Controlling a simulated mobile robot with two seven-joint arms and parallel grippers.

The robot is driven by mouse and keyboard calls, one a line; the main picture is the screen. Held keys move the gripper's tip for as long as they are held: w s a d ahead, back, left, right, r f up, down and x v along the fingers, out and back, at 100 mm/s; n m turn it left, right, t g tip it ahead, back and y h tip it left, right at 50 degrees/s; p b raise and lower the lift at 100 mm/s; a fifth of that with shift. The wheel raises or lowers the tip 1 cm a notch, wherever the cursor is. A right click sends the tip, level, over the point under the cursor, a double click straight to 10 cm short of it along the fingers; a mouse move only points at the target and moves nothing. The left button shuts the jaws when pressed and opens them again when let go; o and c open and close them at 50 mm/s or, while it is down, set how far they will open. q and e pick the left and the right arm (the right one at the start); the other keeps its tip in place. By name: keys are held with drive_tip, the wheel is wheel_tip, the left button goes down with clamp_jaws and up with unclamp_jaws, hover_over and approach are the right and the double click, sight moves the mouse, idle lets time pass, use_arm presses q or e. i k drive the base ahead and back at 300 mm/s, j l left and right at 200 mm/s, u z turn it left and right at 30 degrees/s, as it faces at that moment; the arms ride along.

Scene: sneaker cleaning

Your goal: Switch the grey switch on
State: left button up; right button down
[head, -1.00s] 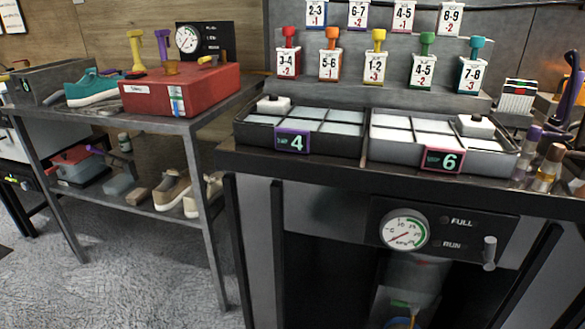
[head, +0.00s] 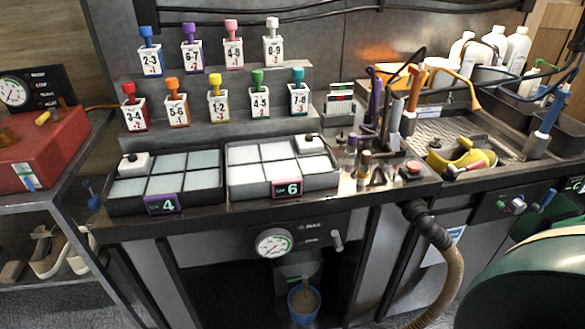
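A small grey lever switch (head: 337,240) stands out from the right end of a dark panel (head: 310,247) under the front edge of the counter. It appears upright. A round white gauge (head: 273,243) is on the same panel, left of the switch. Two small labelled lamps sit between them; both look dark. Neither of my grippers is in view.
Two trays of pale blocks, marked 4 (head: 125,207) and 6 (head: 245,188), sit on the counter above the panel. A blue bucket (head: 303,304) stands below it. A ribbed hose (head: 449,265) hangs to the right. A dark green rounded object (head: 530,280) fills the lower right.

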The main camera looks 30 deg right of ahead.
sight(338, 244)
drive_tip(key=z, duration=1.25)
